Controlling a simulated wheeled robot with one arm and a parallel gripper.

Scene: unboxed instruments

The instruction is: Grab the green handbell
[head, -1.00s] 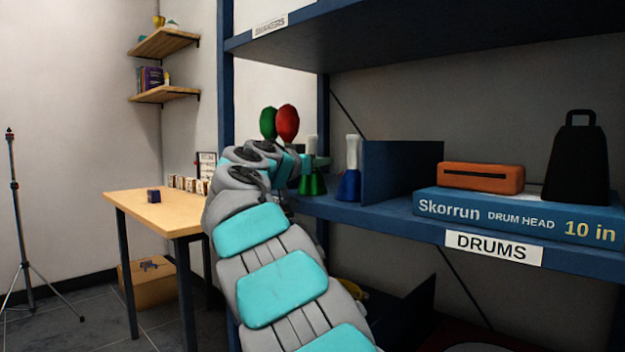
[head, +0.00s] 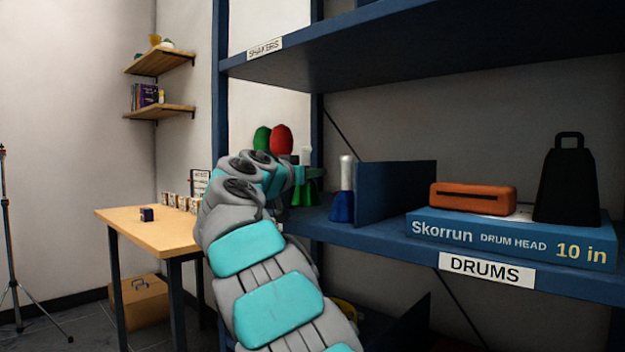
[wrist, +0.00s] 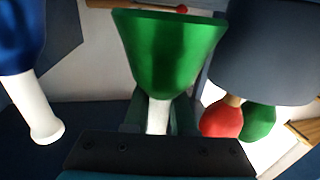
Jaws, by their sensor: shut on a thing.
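The green handbell (wrist: 168,50) shows in the wrist view with its green cup toward the top and its white handle between the fingers of my gripper (wrist: 158,118). My gripper is shut on that handle. In the head view the green handbell (head: 303,190) stands at the shelf's left part, partly hidden by my gripper (head: 308,174). I cannot tell if its base touches the shelf.
A blue handbell (head: 343,190) with a white handle stands just right, beside a blue divider (head: 395,200). Red (head: 282,140) and green (head: 262,139) shakers are close behind my wrist. An orange block (head: 472,198) and black cowbell (head: 572,180) rest on the drum head box (head: 510,238).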

